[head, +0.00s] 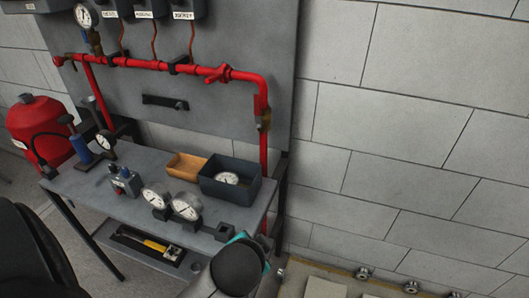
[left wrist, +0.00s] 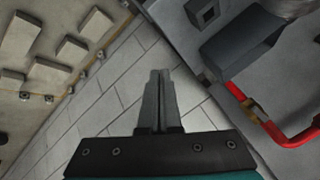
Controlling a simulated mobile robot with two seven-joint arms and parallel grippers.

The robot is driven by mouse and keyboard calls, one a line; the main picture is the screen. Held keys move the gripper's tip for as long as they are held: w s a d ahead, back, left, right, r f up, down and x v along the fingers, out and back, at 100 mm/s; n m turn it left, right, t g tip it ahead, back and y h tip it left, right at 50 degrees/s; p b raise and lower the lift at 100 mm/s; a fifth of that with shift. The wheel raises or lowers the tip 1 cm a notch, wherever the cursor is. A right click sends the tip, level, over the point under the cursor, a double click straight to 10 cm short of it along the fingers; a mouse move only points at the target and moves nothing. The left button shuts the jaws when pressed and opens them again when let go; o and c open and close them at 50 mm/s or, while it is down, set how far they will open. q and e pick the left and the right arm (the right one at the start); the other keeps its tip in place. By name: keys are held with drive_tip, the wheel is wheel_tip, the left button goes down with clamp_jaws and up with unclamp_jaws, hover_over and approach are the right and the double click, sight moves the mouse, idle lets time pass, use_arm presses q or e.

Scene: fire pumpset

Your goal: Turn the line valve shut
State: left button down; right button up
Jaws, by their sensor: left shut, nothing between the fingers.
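The red pipe (head: 150,64) runs along the grey back panel and bends down at its right end. A red valve handle (head: 218,74) sits on its horizontal run. A brass fitting (head: 265,119) is on the downward run; it also shows in the left wrist view (left wrist: 254,107), right of my gripper. My left gripper (left wrist: 158,76) is shut and empty, apart from the pipe, with the block wall behind its fingers. In the head view my left arm is at bottom centre and hides its fingers. My right gripper is not in view.
A grey bench (head: 135,205) holds gauges (head: 186,206), a dark blue bin (head: 230,184) and an orange tray (head: 186,166). A hammer (head: 150,244) lies on its lower shelf. A red tank (head: 40,130) stands left. A board with pale blocks (left wrist: 30,35) is opposite the bench.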

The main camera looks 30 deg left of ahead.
sight(258, 111)
use_arm(q)
drive_tip(key=w+a+r+m+t+y, duration=0.3)
drive_tip(key=w+r+m+t, duration=0.1)
drive_tip(key=w+r, duration=0.45)
drive_tip(key=w+a+r+m+t+y, duration=0.25)
drive_tip(key=w+r+m+t, duration=0.2)
drive_tip(key=w+r, duration=0.45)
drive_tip(key=w+a+f+b, duration=0.1)
drive_tip(key=w+a, duration=0.8)
drive_tip(key=shift+a, duration=0.15)
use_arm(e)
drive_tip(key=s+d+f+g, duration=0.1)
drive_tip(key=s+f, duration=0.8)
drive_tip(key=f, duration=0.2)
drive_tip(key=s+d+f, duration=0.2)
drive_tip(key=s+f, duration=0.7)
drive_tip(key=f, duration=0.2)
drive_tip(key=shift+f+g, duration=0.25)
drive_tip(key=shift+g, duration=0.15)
use_arm(q)
drive_tip(key=shift+f+t, duration=0.1)
drive_tip(key=shift+t, duration=0.15)
